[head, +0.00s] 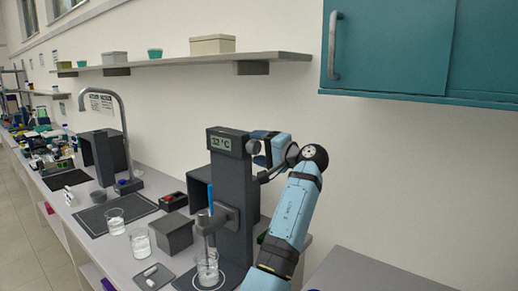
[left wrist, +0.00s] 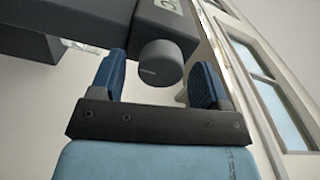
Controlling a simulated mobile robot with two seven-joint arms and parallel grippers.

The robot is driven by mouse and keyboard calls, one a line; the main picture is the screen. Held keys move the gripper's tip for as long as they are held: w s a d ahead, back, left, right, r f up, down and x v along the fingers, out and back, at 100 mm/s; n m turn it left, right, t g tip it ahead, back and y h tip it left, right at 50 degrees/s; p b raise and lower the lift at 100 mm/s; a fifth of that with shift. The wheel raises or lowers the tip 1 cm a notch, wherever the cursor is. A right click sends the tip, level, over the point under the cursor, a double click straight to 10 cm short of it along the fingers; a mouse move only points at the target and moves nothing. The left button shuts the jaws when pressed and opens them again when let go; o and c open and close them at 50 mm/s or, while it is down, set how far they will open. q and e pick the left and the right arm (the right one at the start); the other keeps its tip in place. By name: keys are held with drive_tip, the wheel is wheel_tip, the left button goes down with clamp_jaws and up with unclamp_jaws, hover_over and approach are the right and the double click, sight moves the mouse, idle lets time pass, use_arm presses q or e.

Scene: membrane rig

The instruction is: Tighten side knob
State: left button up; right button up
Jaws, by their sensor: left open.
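The side knob (left wrist: 160,68) is a dark grey round knob with a light line on its face, on the side of the rig's dark head (left wrist: 90,32). In the head view the rig (head: 234,185) is a tall dark column with a display reading about 32 °C. My left gripper (head: 260,148) is beside the column's top right, where its fingers mostly hide the knob. In the left wrist view its blue fingers are spread apart, one on each side of the knob, with visible gaps. My right gripper is out of view.
A glass beaker (head: 207,268) stands at the rig's foot under a stirrer with a blue rod. More beakers (head: 140,242) and a grey box (head: 172,232) stand to the left. A teal cabinet (head: 400,45) hangs at upper right, and a shelf (head: 190,60) runs along the wall.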

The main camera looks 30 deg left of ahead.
use_arm(q)
drive_tip(key=s+d+b, duration=0.1)
drive_tip(key=d+b, duration=0.1)
drive_tip(key=d, duration=1.1)
drive_tip(key=shift+d, duration=0.35)
